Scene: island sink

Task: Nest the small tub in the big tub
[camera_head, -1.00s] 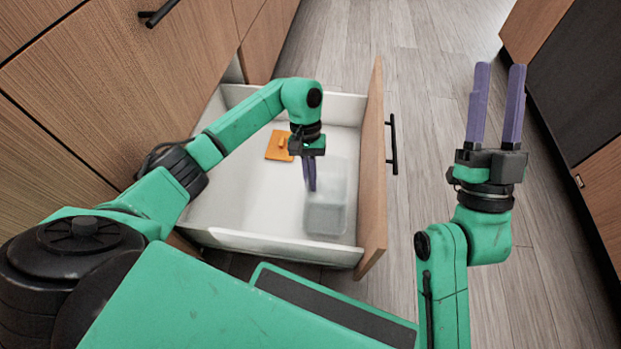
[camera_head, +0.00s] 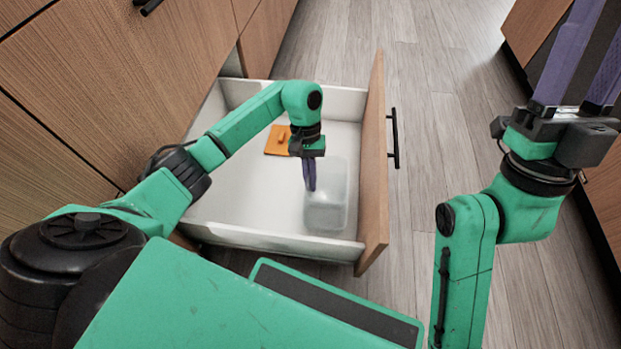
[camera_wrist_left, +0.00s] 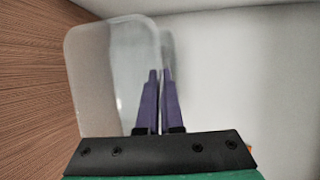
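Clear, see-through plastic (camera_head: 335,215) stands in the open drawer near its front panel. The small tub and big tub are hard to tell apart there. My left gripper (camera_head: 309,188) points down at the left side of this plastic, its fingers close together. In the left wrist view a rounded clear tub (camera_wrist_left: 95,75) lies left of the fingers (camera_wrist_left: 160,72), and a second clear edge shows behind them. The fingers seem to pinch a tub wall, probably the small tub's. My right gripper (camera_head: 603,40) is raised outside the drawer, fingers apart and empty, tips cut by the frame edge.
The drawer (camera_head: 240,210) has a white floor and a wooden front panel (camera_head: 374,170) with a black handle (camera_head: 393,138). An orange flat item (camera_head: 277,143) lies at its back. The drawer's left half is bare. Wooden cabinets stand left and at upper right.

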